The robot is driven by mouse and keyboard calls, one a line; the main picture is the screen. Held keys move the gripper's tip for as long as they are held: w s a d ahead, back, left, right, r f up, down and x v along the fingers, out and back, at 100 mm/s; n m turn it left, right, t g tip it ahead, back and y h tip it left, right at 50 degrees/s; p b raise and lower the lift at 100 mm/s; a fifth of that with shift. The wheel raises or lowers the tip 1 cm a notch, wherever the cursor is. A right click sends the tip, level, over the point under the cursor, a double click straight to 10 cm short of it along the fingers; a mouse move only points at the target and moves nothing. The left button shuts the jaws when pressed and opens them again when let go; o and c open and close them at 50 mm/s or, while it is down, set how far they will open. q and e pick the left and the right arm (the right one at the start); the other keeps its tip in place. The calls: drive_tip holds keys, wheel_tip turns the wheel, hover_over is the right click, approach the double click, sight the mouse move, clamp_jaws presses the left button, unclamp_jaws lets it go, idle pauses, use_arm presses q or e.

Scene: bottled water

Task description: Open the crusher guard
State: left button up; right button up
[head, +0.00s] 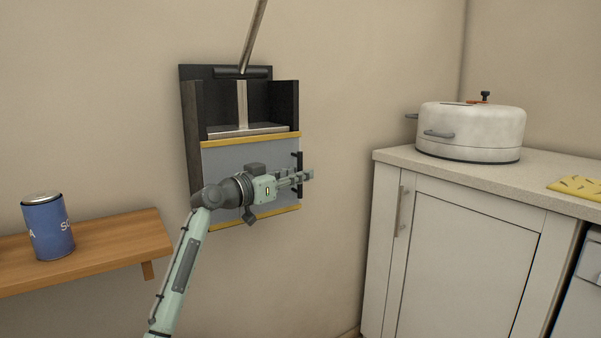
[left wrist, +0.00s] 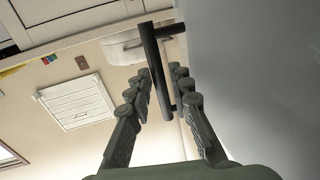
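The can crusher (head: 192,120) is a dark frame on the wall with a metal lever at its top. Its guard (head: 225,158), a grey panel with yellow top and bottom edges, covers the lower front and looks closed. A black bar handle (head: 299,160) stands at the guard's right edge. My left gripper (head: 306,176) is in front of the guard with its fingers at this handle. In the left wrist view the handle (left wrist: 152,55) lies between the spread fingertips (left wrist: 161,76), with small gaps showing; firm contact cannot be told. My right gripper is not in view.
A blue can (head: 48,228) stands on a wooden shelf (head: 110,240) at the left. At the right, a white cabinet (head: 465,265) carries a white lidded pot (head: 470,132) and a yellow cloth (head: 577,187). The wall between crusher and cabinet is clear.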

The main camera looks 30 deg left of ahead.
use_arm(q)
drive_tip(key=shift+w, duration=0.25)
clamp_jaws()
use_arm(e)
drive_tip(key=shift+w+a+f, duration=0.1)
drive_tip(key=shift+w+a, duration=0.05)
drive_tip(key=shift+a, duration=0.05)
use_arm(q)
drive_tip(key=shift+d, duration=0.1)
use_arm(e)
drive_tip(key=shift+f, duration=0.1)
